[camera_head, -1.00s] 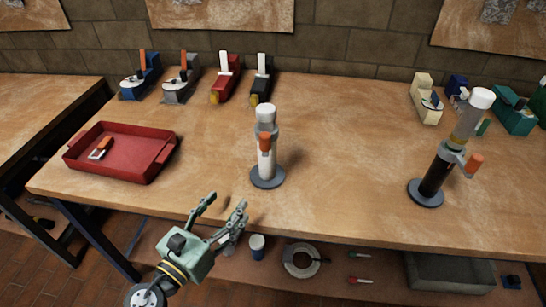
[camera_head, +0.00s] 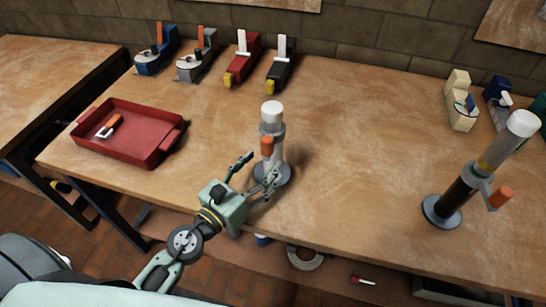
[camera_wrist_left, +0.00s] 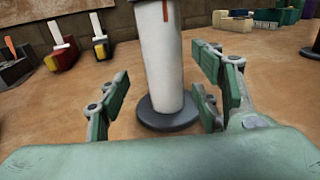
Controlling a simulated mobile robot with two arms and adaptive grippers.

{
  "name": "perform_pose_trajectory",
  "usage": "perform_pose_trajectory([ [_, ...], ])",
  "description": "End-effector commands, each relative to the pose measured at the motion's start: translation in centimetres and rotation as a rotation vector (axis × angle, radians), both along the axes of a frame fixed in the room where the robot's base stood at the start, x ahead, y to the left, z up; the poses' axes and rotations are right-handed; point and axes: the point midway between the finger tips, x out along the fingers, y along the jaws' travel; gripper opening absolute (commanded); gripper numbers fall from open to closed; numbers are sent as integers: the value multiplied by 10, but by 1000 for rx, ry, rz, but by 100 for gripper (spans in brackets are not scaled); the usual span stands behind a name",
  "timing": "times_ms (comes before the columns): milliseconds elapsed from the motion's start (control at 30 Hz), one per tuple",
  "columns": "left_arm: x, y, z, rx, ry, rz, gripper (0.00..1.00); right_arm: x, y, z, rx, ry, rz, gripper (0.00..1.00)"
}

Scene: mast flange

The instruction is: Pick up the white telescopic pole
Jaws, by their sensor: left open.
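The white telescopic pole (camera_head: 271,113) stands upright on a round grey base, with a grey collar and an orange lever on its front. My left gripper (camera_head: 253,168) is open at the pole's front, low down near the base. In the left wrist view the pole's white tube (camera_wrist_left: 162,60) rises between the two spread fingers (camera_wrist_left: 162,95), with a gap on each side. Its dark round base (camera_wrist_left: 168,116) rests on the table, and its top is cut off by the frame. My right gripper is not in view.
A red tray (camera_head: 128,135) with a small orange-handled item lies at the left. A second, dark-bodied tilted pole (camera_head: 457,190) stands at the right on its own base. Several small tools stand along the back. The table (camera_head: 350,135) is clear between the two poles.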

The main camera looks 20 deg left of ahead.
Motion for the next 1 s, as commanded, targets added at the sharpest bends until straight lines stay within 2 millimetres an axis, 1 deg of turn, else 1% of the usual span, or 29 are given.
perform_pose_trajectory([
  [33,7,-4,6,-4,-2,1,59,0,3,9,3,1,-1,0],
  [100,18,-10,7,-4,-2,1,59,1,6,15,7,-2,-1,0],
  [267,36,-16,4,-2,-2,1,59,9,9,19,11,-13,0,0],
  [400,40,-18,2,-1,-1,0,59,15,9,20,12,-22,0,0],
  [567,40,-18,2,-1,0,0,59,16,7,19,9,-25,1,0],
  [1000,40,-17,2,-1,-1,0,21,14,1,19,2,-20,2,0],
])
